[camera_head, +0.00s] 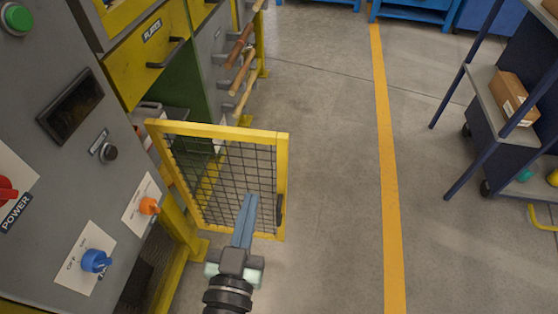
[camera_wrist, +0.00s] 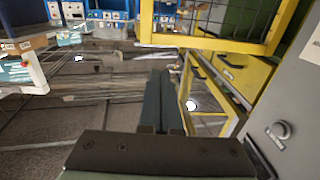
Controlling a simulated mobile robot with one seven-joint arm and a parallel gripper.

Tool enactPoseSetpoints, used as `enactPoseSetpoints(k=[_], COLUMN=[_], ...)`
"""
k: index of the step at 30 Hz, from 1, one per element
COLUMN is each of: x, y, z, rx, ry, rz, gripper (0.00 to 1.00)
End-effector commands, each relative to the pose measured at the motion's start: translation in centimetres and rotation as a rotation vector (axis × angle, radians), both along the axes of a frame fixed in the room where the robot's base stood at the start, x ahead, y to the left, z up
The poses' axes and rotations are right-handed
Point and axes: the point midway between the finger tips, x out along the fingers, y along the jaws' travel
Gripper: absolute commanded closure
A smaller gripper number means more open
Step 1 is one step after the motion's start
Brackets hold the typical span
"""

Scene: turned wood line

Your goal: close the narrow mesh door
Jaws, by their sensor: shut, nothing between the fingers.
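The narrow mesh door (camera_head: 225,180) has a yellow frame with dark wire mesh. It stands open, swung out from the machine's yellow frame over the floor. A dark handle (camera_head: 280,210) sits on its right, free edge. My gripper (camera_head: 247,204) is shut and empty. Its blue fingers overlap the lower right of the mesh in the head view, near the handle side; I cannot tell whether they touch the door. In the wrist view the shut fingers (camera_wrist: 155,100) point forward, and part of the yellow mesh frame (camera_wrist: 205,42) shows above and to their right.
A grey control panel (camera_head: 75,190) with knobs and a red power switch stands at the left. Wooden rods (camera_head: 240,70) stick out from the machine behind the door. A dark blue shelf cart (camera_head: 500,110) stands at the right. The floor between, with a yellow line (camera_head: 385,150), is clear.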

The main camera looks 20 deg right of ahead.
Motion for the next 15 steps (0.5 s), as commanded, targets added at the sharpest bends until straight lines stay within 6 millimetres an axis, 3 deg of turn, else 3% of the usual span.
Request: enactPoseSetpoints(k=[2,7,15], x=[-0.5,0.1,4.4], y=[0.1,-0.4,-3.2], z=[-1.6,-1.6,-1.4], rx=[-0.007,-0.010,-0.010], ry=[0.008,0.006,0.004], rz=[0.000,-0.003,-0.005], gripper=[1.00,1.00,1.00])
